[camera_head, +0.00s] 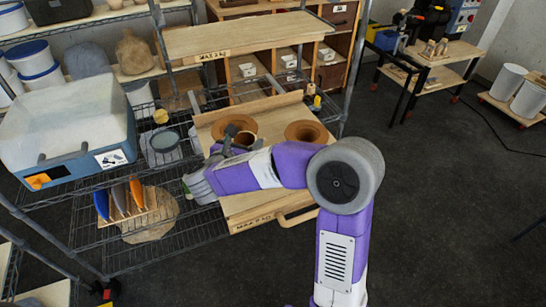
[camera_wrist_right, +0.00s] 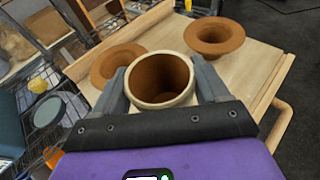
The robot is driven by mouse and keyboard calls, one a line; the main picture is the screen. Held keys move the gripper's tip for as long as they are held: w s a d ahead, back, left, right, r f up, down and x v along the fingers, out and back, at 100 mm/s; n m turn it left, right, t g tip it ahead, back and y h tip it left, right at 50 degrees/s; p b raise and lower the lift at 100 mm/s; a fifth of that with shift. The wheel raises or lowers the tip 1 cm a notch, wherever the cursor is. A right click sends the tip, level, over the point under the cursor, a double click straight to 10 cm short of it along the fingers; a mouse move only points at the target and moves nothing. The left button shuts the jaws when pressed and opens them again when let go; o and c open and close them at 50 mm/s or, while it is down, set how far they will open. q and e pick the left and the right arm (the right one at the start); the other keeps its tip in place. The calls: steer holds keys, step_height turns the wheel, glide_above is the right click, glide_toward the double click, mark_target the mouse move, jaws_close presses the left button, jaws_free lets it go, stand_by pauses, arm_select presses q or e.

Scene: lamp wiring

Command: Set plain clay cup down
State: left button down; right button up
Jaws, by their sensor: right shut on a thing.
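The plain clay cup (camera_wrist_right: 160,98) is between the fingers of my right gripper (camera_wrist_right: 162,82) in the right wrist view. It has a pale rim and a brown inside, and its open mouth faces the camera. In the head view only a small part of the cup (camera_head: 246,138) shows beside my right gripper (camera_head: 228,146). The gripper is shut on the cup over a pale wooden board (camera_head: 262,206). Whether the cup's base touches the board is hidden. My left gripper is not in view.
Two flared brown clay pieces stand on the board, one at the left (camera_head: 222,125) and one at the right (camera_head: 306,131). A wooden shelf (camera_head: 245,36) hangs above the back. A blue-grey bin (camera_head: 70,125) stands left on the wire rack. Bare board shows between the clay pieces.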

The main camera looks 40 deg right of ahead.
steer(key=shift+m+g, duration=0.3)
steer(key=f, duration=0.2)
steer(key=f+b, duration=0.1)
steer(key=f, duration=0.2)
steer(key=s+f, duration=0.1)
steer(key=f, duration=0.1)
steer(key=shift+d+f, duration=0.15)
steer(key=shift+w+f+b, duration=0.15)
steer(key=shift+f+b, duration=0.4)
steer(key=shift+f, duration=0.9)
steer(key=shift+f, duration=0.1)
steer(key=o, duration=1.3)
steer(key=shift+c, duration=0.2)
